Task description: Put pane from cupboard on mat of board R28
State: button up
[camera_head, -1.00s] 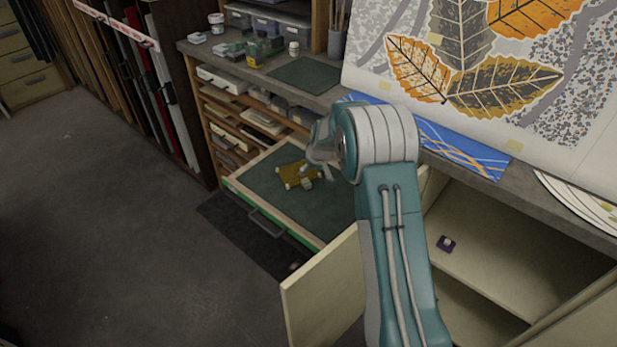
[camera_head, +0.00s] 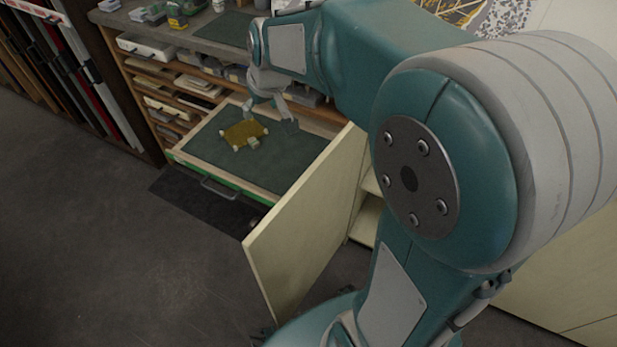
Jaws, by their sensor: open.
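A small amber-yellow pane (camera_head: 240,134) with pale corner pieces lies flat on the dark green mat (camera_head: 285,160) of a pulled-out, green-edged drawer board. A pale little block (camera_head: 253,142) sits at the pane's near right edge. My gripper (camera_head: 269,114) is open and empty, beyond and to the right of the pane, with its fingers apart and clear of it. The open cupboard door (camera_head: 300,225) stands right of the drawer. Most of the cupboard's inside is hidden behind my arm. No R28 label is readable.
The open door's edge stands close to the drawer's right side. A grey counter with another dark green mat (camera_head: 222,27) and jars lies behind. A dark floor mat (camera_head: 200,204) lies below the drawer. The floor at left is clear.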

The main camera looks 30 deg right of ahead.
jog(key=s+r+m, duration=0.1)
jog(key=s+r, duration=0.1)
jog(key=s, duration=2)
jog(key=shift+s+a+r+m+t+h, duration=0.2)
jog(key=shift+s+a+m+t+h, duration=0.1)
jog(key=shift+s+h, duration=0.1)
jog(key=shift+c, duration=1)
jog(key=shift+a, duration=0.1)
